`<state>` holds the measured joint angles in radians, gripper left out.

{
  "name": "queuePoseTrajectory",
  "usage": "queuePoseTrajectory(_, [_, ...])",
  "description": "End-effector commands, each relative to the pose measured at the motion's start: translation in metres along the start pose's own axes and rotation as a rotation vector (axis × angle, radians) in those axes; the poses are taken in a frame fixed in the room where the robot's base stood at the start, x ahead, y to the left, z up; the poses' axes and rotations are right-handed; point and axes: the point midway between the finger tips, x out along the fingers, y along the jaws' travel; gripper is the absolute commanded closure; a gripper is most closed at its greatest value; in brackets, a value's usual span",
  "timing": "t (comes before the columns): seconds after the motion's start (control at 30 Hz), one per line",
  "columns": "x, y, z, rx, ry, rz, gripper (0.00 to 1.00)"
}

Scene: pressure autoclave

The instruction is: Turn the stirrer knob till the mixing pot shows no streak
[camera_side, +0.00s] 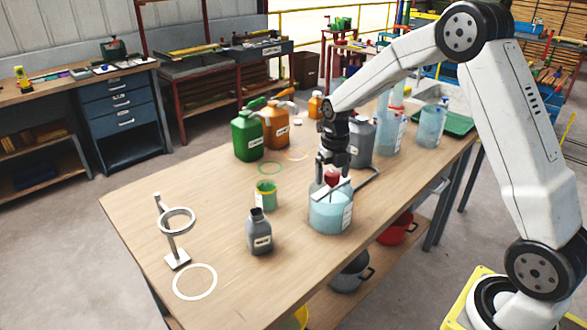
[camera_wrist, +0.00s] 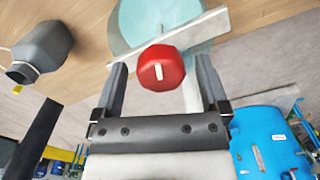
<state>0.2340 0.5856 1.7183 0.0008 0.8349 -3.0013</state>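The mixing pot (camera_side: 330,217), a clear vessel with pale blue contents and a white label, stands at the table's front edge. It also shows in the wrist view (camera_wrist: 130,22). A pale bar crosses its top. The red stirrer knob (camera_side: 331,178) sits above the pot; in the wrist view the knob (camera_wrist: 162,68) has a white mark, roughly upright in the picture. My gripper (camera_side: 332,165) is over the knob, pointing down. In the wrist view its fingers stand wide apart, one each side of the knob, with gaps on both sides. I cannot make out any streak.
A grey bottle (camera_side: 259,235) and a green cup (camera_side: 265,194) stand left of the pot. A ring stand (camera_side: 177,222) is at the near left. Green (camera_side: 247,136) and orange (camera_side: 276,125) jugs stand behind. The table's left part is mostly clear.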

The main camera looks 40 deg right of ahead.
Motion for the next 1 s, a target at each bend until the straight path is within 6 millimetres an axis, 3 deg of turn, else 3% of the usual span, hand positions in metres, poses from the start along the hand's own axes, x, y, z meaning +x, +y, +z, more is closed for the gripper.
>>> queuePoseTrajectory(0.27, [0.000, 0.000, 0.000, 0.001, 0.002, -0.001, 0.06])
queuePoseTrajectory(0.47, [-0.011, 0.000, 0.000, 0.001, 0.001, -0.001, 0.06])
queuePoseTrajectory(1.0, [-0.072, 0.000, 0.000, 0.000, -0.001, 0.000, 0.06])
